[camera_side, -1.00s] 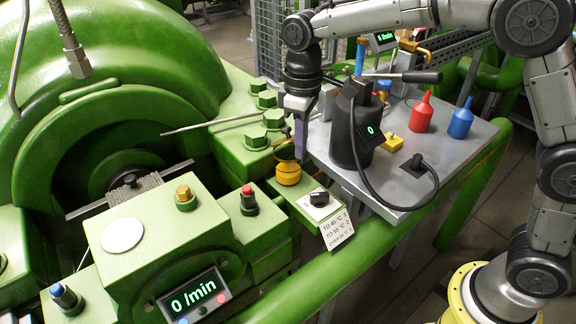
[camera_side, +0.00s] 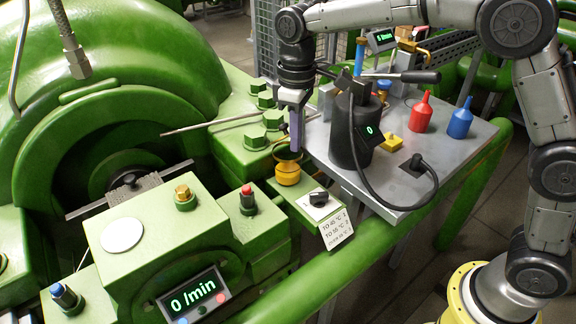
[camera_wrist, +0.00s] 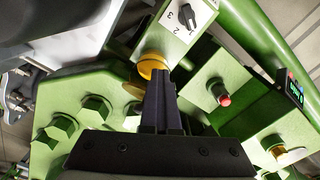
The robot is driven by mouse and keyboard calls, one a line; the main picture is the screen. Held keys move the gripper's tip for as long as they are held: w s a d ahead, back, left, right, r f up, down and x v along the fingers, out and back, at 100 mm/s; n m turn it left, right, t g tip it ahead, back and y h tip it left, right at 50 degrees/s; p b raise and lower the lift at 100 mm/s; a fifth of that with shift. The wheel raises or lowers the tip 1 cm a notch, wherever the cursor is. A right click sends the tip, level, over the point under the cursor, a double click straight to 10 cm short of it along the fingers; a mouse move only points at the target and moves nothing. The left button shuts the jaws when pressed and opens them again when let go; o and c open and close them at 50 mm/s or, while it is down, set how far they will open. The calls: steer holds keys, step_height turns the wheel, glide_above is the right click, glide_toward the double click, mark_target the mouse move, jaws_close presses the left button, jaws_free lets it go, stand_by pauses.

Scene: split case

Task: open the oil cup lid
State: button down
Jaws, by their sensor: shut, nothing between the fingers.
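The yellow oil cup (camera_side: 288,175) stands on the green machine ledge, left of the black knob. A thin, dark, yellow-edged round piece, seemingly the lid (camera_side: 284,157), shows at its top and looks tilted up; its exact angle is unclear. My gripper (camera_side: 296,149) is shut and empty, pointing down at the back right edge of the cup top. I cannot tell whether it touches the lid. In the wrist view the fingertips (camera_wrist: 159,74) overlap the yellow cup (camera_wrist: 151,63), and a darker yellow disc (camera_wrist: 134,90) shows beside it, partly hidden by the fingers.
A black knob (camera_side: 318,198) with a label plate is right of the cup. Green hex bolts (camera_side: 256,138) stand behind left. A black device (camera_side: 352,135) with a cable stands on the grey table (camera_side: 405,185). A red button (camera_side: 247,192) is at front left.

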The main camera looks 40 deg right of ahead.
mark_target(287, 126)
steer(key=shift+w+f, duration=0.35)
steer(key=shift+w, duration=0.2)
steer(key=shift+w+f, duration=0.35)
steer(key=shift+w, duration=0.2)
steer(key=shift+w+a, duration=0.1)
steer(key=shift+w, duration=1)
steer(key=shift+w+r, duration=0.35)
steer(key=shift+w, duration=0.5)
steer(key=shift+r, duration=0.1)
steer(key=shift+s+r, duration=0.65)
steer(key=shift+s, duration=0.35)
steer(key=shift+s+r, duration=0.25)
steer(key=shift+s, duration=0.3)
